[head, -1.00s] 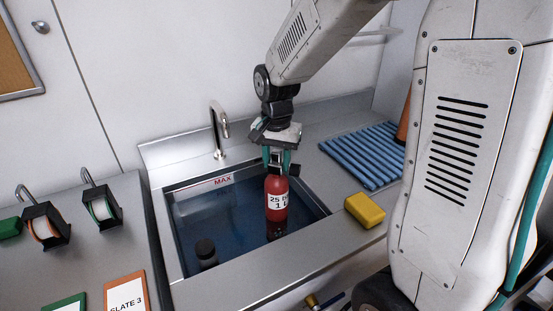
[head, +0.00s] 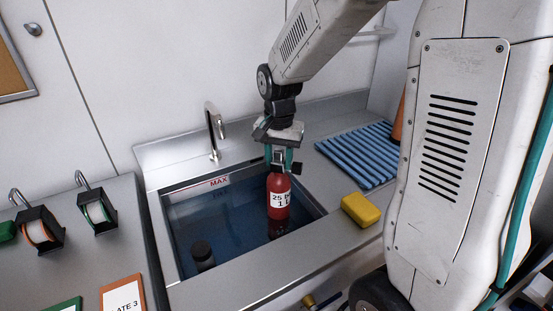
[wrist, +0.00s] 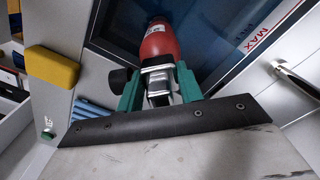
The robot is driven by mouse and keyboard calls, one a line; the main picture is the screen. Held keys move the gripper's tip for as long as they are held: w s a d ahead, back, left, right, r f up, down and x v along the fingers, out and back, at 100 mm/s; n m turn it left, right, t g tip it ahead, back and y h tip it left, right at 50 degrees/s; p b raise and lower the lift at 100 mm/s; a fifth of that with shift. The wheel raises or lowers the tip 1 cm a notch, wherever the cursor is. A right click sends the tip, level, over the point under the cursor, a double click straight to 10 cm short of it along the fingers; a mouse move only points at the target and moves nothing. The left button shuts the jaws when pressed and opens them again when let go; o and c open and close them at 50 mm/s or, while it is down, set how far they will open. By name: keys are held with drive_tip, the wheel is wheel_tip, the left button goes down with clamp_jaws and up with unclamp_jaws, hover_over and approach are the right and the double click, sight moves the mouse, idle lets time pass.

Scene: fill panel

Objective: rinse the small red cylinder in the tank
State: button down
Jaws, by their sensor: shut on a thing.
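The small red cylinder (head: 278,196) has a white label and hangs upright below my gripper (head: 279,168). My gripper is shut on its top. In the wrist view the cylinder (wrist: 158,45) shows between the green fingers of my gripper (wrist: 160,80). The tank (head: 185,258) is a steel basin of dark blue water with a MAX mark on its back wall. The cylinder is over the right part of the tank; its lower end is close to the water, and I cannot tell whether it touches. A dark reddish patch shows in the water below it.
A dark capped container (head: 203,254) stands in the tank at the front left. A tap (head: 214,130) rises behind it. A yellow sponge (head: 360,210) lies on the right rim, and a blue ribbed mat (head: 358,155) is behind it. Two reel holders (head: 97,208) stand on the left counter.

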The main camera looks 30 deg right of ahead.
drive_tip(key=shift+d, duration=0.25)
drive_tip(key=shift+a, duration=1.2)
idle(0.4)
drive_tip(key=shift+d, duration=1.2)
drive_tip(key=shift+a, duration=1.2)
idle(0.6)
drive_tip(key=shift+r, duration=0.15)
idle(0.7)
